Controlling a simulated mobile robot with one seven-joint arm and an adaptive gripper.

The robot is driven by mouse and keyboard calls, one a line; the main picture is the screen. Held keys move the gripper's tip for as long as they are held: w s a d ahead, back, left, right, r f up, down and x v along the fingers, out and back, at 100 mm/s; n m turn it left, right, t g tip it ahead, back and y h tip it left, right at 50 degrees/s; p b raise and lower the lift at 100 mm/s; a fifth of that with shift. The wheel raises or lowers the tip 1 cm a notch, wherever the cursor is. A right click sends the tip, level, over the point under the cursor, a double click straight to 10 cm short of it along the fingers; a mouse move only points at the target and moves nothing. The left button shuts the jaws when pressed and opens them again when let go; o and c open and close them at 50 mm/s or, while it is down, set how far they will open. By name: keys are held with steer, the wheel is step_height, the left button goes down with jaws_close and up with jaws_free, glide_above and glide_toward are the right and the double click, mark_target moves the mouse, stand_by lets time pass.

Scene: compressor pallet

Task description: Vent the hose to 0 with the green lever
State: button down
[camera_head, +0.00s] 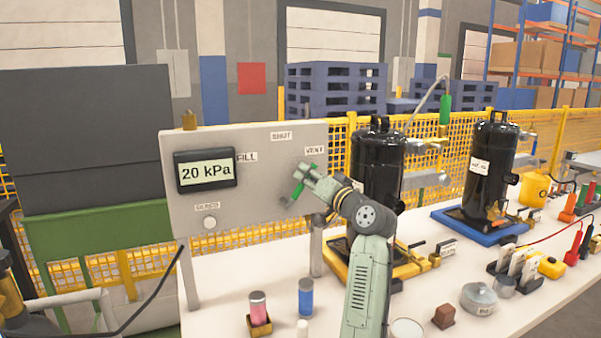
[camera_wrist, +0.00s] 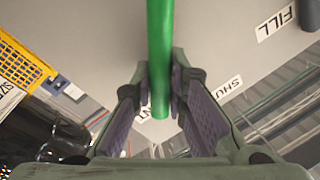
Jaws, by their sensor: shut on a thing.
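The grey panel (camera_head: 260,185) carries a display (camera_head: 206,170) reading 20 kPa. The labels FILL (camera_head: 247,157), SHUT (camera_head: 281,136) and VENT (camera_head: 315,150) are set around the green lever (camera_head: 291,198) on the panel's right part. My gripper (camera_head: 306,179) is at the lever, below the VENT label. In the wrist view the lever (camera_wrist: 160,40) runs between both fingers of my gripper (camera_wrist: 160,88), which are shut on it near its end. That end lies over the partly hidden VENT label. The lever's pivot is not clear in either view.
A pale hose (camera_head: 428,98) arches from a green-handled fitting down toward the nearer black tank (camera_head: 376,165). A second black tank (camera_head: 492,165) stands on a blue tray to the right. Pink (camera_head: 258,305) and blue (camera_head: 305,297) cylinders stand on the table below the panel.

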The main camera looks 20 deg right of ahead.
steer(key=shift+d+f+m+h, duration=0.2)
steer(key=shift+d+f+m, duration=0.25)
steer(key=shift+m, duration=0.35)
steer(key=shift+d+f+m+h, duration=0.2)
steer(key=shift+d+f+m, duration=0.2)
steer(key=shift+m, duration=0.4)
steer(key=shift+t, duration=0.3)
steer(key=c, duration=1.6)
jaws_free()
steer(key=shift+o, duration=0.2)
steer(key=shift+s, duration=0.1)
steer(key=v, duration=1.2)
steer(key=shift+d+r, duration=0.1)
